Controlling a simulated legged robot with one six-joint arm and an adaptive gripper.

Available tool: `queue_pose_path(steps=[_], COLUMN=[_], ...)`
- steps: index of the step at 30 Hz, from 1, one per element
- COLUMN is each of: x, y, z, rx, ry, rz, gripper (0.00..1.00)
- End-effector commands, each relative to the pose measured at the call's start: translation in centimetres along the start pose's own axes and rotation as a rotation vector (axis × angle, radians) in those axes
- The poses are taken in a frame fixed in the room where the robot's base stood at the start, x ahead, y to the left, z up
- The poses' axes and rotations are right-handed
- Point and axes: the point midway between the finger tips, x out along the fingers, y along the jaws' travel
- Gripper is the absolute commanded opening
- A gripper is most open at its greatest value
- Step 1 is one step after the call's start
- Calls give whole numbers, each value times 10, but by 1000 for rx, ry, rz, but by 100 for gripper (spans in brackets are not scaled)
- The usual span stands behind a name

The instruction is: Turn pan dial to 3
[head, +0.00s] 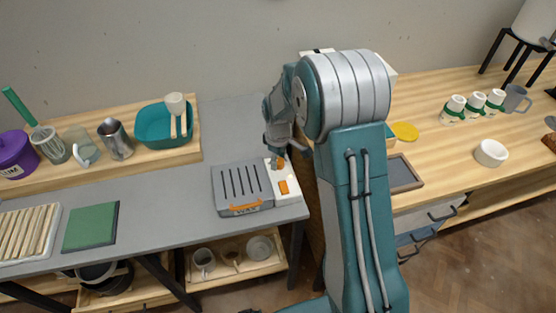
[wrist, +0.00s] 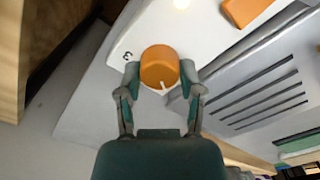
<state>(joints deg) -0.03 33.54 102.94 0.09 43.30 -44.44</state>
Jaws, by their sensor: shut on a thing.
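The pan dial is a round orange knob (wrist: 158,64) on a white panel (wrist: 205,32), with a white pointer line on its face. In the wrist view the line points toward the lower right, and a numeral 3 (wrist: 127,56) is printed to the left of the knob. My gripper (wrist: 160,72) is shut on the knob, one finger on each side. In the head view the white panel (head: 291,198) joins the right side of a grey slotted unit (head: 240,187) with an orange handle. My gripper (head: 277,155) is over the panel there, partly hiding the knob.
An orange rectangular switch (head: 283,187) sits on the same panel, close to the knob. A green mat (head: 91,227) lies left on the grey bench. A teal basin (head: 153,128) stands on the wooden shelf behind. A wooden counter (head: 445,165) is on the right.

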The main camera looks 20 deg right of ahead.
Motion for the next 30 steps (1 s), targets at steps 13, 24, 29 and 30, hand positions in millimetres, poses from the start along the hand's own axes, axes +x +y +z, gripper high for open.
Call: queue_pose_path(steps=[13,24,29,30], x=[4,5,5,5], y=[-1,-2,-2,-2], z=[4,5,4,4], rx=[239,589,742,779], ry=[-10,-15,-17,-17], rz=[-6,-6,-6,-5], gripper=[1,2,1,2])
